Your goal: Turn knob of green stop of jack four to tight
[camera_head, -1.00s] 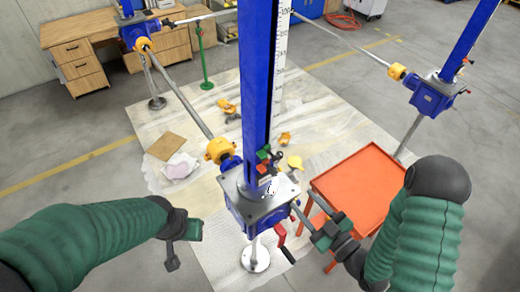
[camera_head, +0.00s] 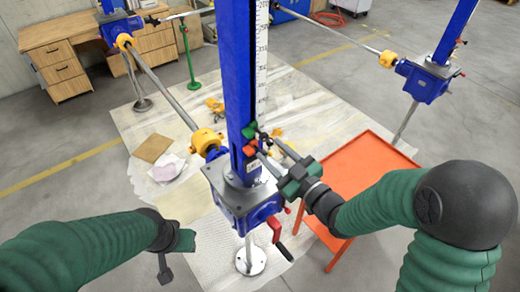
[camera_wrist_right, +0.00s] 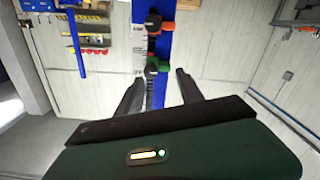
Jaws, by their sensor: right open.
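The nearest jack has a blue column (camera_head: 235,75) with a ruler strip and a blue gearbox (camera_head: 240,205). A green stop (camera_head: 249,131) sits on the column just above a red stop (camera_head: 249,149). The green stop also shows in the right wrist view (camera_wrist_right: 152,64), between the fingers and ahead of them. My right gripper (camera_head: 271,149) is open beside the stops, its fingers pointing at the column; they also show in the wrist view (camera_wrist_right: 158,82). Whether they touch the knob cannot be told. My left gripper (camera_head: 175,256) hangs left of the jack, apart from it; its finger opening is unclear.
An orange table (camera_head: 365,180) stands right of the jack, under my right arm. Shafts with yellow couplings (camera_head: 205,141) link it to other jacks at back left and right (camera_head: 425,78). A red crank (camera_head: 275,230) hangs from the gearbox. A wooden desk (camera_head: 65,70) stands behind.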

